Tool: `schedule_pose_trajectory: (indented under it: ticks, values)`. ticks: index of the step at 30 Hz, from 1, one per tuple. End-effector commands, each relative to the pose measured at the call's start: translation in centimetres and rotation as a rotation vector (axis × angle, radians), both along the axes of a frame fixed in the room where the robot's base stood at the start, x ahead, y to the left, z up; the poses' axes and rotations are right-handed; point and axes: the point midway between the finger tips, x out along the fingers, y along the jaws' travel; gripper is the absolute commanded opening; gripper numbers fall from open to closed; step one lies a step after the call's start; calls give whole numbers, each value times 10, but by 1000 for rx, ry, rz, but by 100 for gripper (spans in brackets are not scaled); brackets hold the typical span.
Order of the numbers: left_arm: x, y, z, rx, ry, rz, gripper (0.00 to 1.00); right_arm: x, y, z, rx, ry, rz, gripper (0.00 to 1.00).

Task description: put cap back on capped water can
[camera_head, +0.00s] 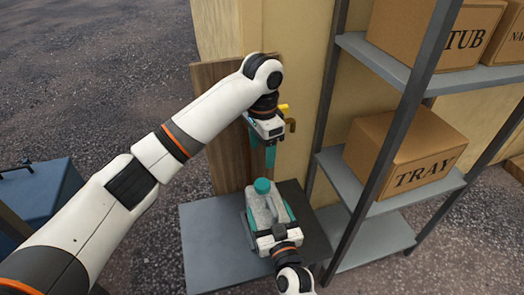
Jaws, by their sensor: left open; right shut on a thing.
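The water can (260,209) is grey and stands upright on the grey table. A teal cap (262,185) sits at the top of its neck; I cannot tell whether it is seated fully. My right gripper (269,217) comes in from the front and is shut on the can, with a teal finger along each side. Its body hides the can's near end. My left gripper (262,150) is open and empty, pointing down above and behind the can, apart from the cap.
The grey table (210,245) is clear to the left of the can. A wooden board (225,125) stands behind, with yellow and brown fittings (286,115) beside my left gripper. A metal shelf with a TRAY box (390,155) stands right. A blue box (40,200) is left.

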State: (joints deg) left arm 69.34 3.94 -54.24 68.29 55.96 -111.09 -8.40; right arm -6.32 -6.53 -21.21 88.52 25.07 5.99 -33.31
Motion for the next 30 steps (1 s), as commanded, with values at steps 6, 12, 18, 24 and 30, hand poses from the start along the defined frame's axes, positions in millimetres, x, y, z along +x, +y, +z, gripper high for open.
schedule_pose_trajectory:
  ticks: [6,12,18,24,30]
  values:
    - [0,0,0,0,0,-1,64,0,0,0,0,1,0,100]
    - [0,0,0,0,0,-1,64,0,0,0,0,1,0,100]
    - [0,0,4,0,0,-1,64,-16,-6,0,-2,3,0,100]
    - [0,0,12,0,0,-1,64,-56,-18,0,-2,4,1,100]
    - [0,0,17,0,0,0,64,-93,-31,0,-2,3,1,100]
